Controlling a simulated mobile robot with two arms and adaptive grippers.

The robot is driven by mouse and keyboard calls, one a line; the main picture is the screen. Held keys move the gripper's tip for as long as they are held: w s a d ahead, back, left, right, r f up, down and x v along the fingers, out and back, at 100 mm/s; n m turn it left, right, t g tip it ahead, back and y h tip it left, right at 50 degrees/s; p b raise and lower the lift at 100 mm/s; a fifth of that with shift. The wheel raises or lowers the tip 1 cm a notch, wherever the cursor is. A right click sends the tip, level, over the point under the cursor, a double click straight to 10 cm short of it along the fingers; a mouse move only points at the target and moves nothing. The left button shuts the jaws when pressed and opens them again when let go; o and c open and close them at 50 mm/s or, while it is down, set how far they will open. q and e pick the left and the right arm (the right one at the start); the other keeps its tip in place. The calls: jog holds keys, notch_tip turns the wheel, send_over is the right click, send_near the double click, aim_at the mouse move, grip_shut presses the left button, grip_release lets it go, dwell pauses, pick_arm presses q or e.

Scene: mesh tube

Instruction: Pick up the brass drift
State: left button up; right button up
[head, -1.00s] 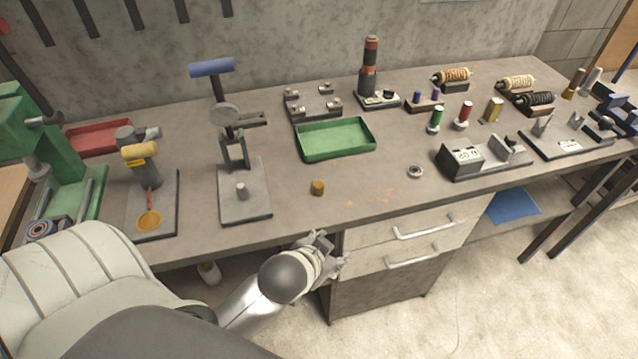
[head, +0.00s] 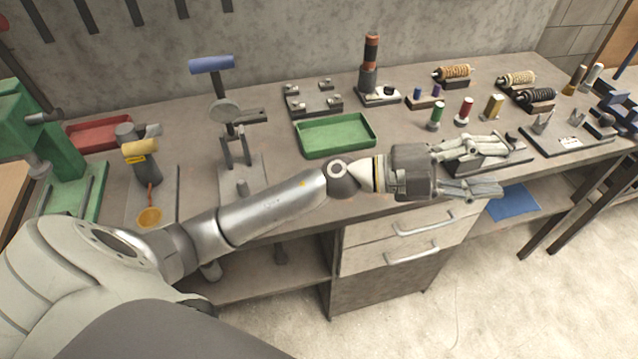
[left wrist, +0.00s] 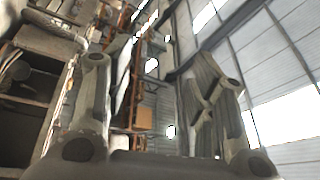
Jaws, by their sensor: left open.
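I cannot tell for sure which piece is the brass drift. A brass-coloured rod (head: 573,80) stands at the far right of the bench beside a paler rod. A short brass-coloured cylinder (head: 492,108) stands nearer, right of the red spool. My left gripper (head: 496,166) is open and empty, fingers pointing right over the bench's front edge, left of and nearer than both brass pieces. In the left wrist view its two fingers (left wrist: 165,78) are spread with nothing between them. My right gripper is not in view.
A green tray (head: 336,137) lies behind my left arm. A grey fixture (head: 510,148) is partly hidden behind the fingers. Green (head: 435,115) and red (head: 465,110) spools stand beyond the hand. An arbor press (head: 235,130) stands left.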

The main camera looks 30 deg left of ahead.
pick_arm(q)
jog(key=a+f+m+g+y, duration=0.55)
jog(key=f+g+y, duration=0.2)
jog(key=f, duration=0.35)
jog(key=w+a+f+n+g+y, duration=0.15)
jog(key=a+y, duration=0.35)
jog(key=a, duration=0.8)
jog(key=a+f+n+g+y, duration=0.15)
jog(key=a+y, duration=0.45)
jog(key=a, duration=0.7)
jog(key=shift+t, duration=0.45)
notch_tip(320, 180, down, 4)
jog(key=shift+d+p, duration=0.1)
jog(key=shift+p, duration=0.55)
jog(key=f, duration=0.1)
jog(key=f+p, duration=0.1)
jog(key=f, duration=0.1)
jog(key=f+p, duration=0.1)
jog(key=f, duration=0.1)
jog(key=shift+s+d+f, duration=0.15)
jog(key=shift+s, duration=0.2)
jog(key=shift+f, duration=0.3)
jog(key=shift+w, duration=0.1)
grip_shut()
jog(key=shift+r, duration=0.15)
